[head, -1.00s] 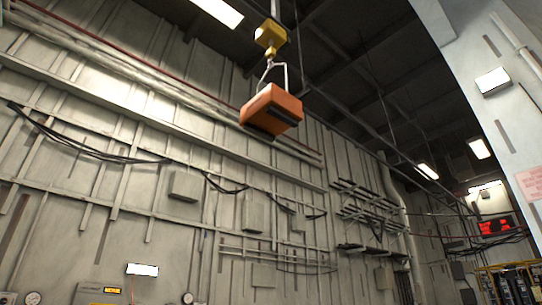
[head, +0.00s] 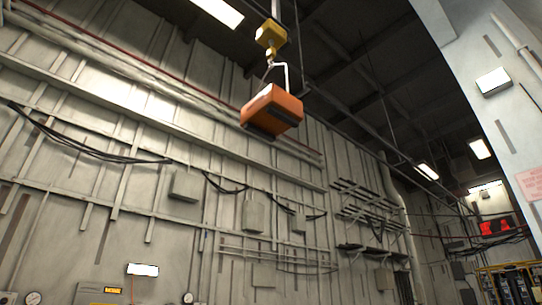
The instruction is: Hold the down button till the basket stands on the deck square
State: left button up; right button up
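An orange basket (head: 275,108) hangs high in the air at the upper middle of the head view. It hangs by a pale bail from a yellow hoist hook block (head: 270,37) under the dark ceiling. I see its side and dark underside from below. The down button, the deck square and both of my grippers are not in view.
A grey panelled wall with pipes and black cables fills the left and middle. A lit white panel (head: 143,269) and a gauge (head: 188,298) sit low on it. A yellow frame (head: 508,283) stands at the lower right, below a red display (head: 496,227).

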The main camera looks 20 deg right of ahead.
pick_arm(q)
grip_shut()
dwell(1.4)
